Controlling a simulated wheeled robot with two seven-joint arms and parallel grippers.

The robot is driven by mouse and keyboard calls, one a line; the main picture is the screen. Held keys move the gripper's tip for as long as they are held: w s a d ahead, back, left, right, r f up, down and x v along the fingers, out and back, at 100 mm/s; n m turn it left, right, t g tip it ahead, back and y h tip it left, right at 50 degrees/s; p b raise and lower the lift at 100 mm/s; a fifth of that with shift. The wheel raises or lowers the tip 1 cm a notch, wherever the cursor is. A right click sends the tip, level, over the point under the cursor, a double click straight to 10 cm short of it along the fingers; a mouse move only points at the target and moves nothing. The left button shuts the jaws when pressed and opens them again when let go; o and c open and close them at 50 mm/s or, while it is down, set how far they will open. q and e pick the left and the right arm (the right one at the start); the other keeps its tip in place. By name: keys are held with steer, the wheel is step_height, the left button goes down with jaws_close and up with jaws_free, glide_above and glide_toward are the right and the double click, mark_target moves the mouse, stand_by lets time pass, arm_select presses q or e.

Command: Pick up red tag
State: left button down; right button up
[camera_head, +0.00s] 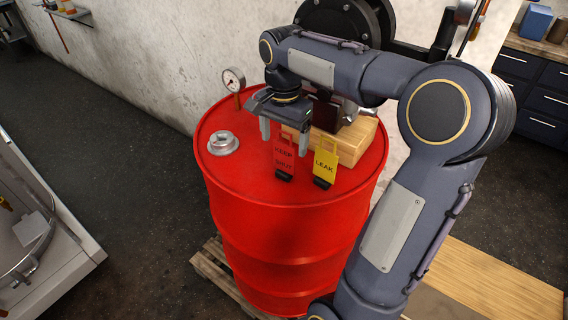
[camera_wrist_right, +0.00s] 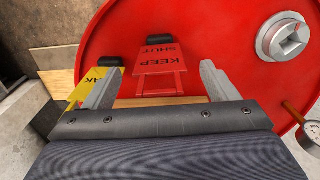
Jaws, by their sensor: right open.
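The red tag (camera_head: 284,157), lettered KEEP SHUT, stands in a small black base on top of the red drum (camera_head: 240,182). My right gripper (camera_head: 283,138) is open above and just behind the tag, with its fingers apart. In the right wrist view the red tag (camera_wrist_right: 160,60) shows between the two fingertips (camera_wrist_right: 155,82), and I cannot tell whether they touch it. A yellow LEAK tag (camera_head: 325,165) stands in its own black base just right of the red one. My left gripper is not in view.
A wooden block (camera_head: 352,142) sits on the drum behind the yellow tag. A metal bung (camera_head: 223,143) and a pressure gauge (camera_head: 233,80) are on the drum's left side. The drum stands on a pallet (camera_head: 215,262). A grey tray (camera_head: 45,240) is at the left.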

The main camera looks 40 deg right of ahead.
step_height(320, 180, down, 2)
steer(key=c, duration=1.3)
steer(key=shift+r, duration=0.15)
